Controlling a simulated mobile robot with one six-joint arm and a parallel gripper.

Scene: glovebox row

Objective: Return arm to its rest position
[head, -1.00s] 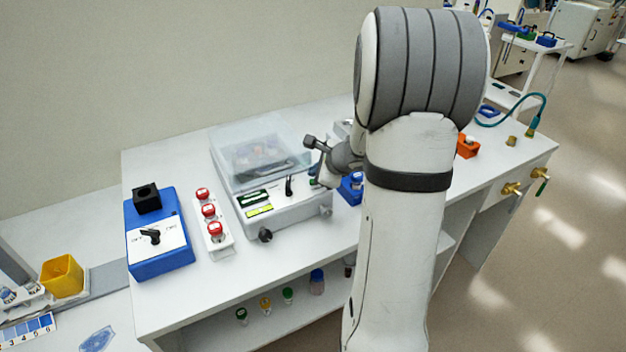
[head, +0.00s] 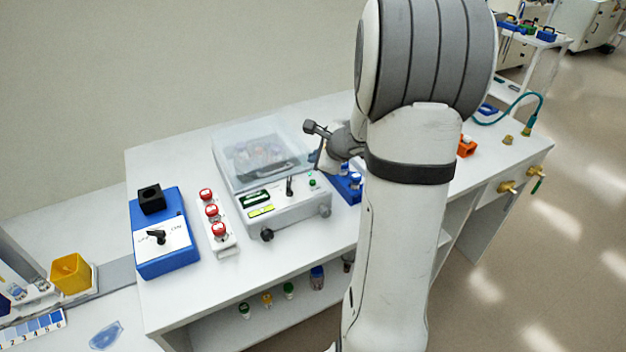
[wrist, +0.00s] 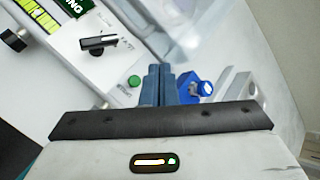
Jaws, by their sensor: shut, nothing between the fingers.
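My gripper (wrist: 158,84) shows in the wrist view with its two dark blue fingers pressed together and nothing between them. It is above the front panel of the white benchtop machine (head: 290,208), near a green button (wrist: 134,81) and a black lever switch (wrist: 98,42). In the head view my arm rises in front of the bench and bends over it. My wrist shows beside the machine's right side, but the fingertips are too small or hidden to make out there.
The machine's clear lid (head: 235,172) is down. A blue rack (head: 345,188) with capped vials stands close right of it, partly behind my arm. An orange holder (head: 466,147) is at right.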

